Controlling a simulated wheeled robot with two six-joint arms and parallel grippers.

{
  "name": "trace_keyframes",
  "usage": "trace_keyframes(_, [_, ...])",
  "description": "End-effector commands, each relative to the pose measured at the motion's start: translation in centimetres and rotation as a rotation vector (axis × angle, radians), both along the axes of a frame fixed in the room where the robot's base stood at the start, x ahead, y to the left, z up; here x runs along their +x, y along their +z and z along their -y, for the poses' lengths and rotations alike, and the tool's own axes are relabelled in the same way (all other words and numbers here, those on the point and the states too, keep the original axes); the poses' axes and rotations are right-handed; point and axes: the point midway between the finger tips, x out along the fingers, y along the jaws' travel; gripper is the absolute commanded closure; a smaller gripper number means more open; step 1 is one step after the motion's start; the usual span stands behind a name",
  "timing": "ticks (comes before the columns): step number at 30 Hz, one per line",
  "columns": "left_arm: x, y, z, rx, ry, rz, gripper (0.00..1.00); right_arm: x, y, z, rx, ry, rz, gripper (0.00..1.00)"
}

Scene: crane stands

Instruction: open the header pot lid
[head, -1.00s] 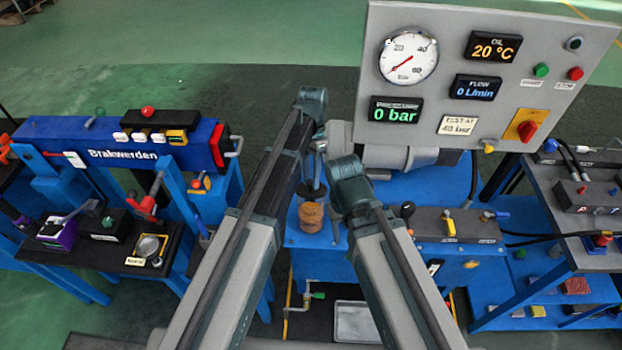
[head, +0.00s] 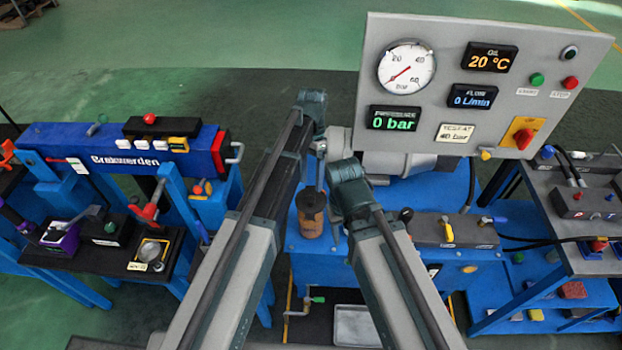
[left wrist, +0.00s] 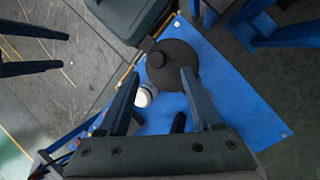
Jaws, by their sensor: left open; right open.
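The header pot (head: 311,222) is a brown cylinder on the blue deck in the head view. In the left wrist view its dark round lid (left wrist: 178,62) shows from above, with a small knob (left wrist: 155,59) near one edge; the lid sits on the pot. My left gripper (head: 318,170) is above the pot, partly hidden by my arms.
A grey gauge panel (head: 455,60) stands behind and right of the pot. A grey valve block (head: 455,230) with yellow and blue levers is on the right. A blue bench (head: 130,150) with tools stands left. A pale round item (left wrist: 146,94) lies beside the pot.

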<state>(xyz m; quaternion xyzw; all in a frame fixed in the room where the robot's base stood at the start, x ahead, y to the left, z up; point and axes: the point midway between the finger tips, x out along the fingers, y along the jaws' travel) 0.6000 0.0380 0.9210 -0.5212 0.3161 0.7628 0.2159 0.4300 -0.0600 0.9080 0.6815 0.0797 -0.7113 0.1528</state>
Motion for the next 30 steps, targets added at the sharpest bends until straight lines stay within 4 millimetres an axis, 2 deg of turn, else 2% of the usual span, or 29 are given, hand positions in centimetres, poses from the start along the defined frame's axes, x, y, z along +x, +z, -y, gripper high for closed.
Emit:
trace_keyframes(1, [0.4,1.2,0.0,0.000,0.000,0.000,0.34,0.0,1.2,0.0,0.000,0.000,0.000,0.50])
trace_keyframes(18, [3.6,9.7,0.0,0.000,0.000,0.000,0.34,0.0,9.7,0.0,0.000,0.001,0.000,0.50])
trace_keyframes(24, [4.3,11.1,0.0,0.000,0.001,0.000,0.34,0.0,11.1,0.0,0.000,0.002,0.000,0.50])
trace_keyframes(30, [4.3,11.0,0.0,0.000,0.000,0.000,0.34,0.0,11.0,0.0,0.000,0.002,0.000,0.50])
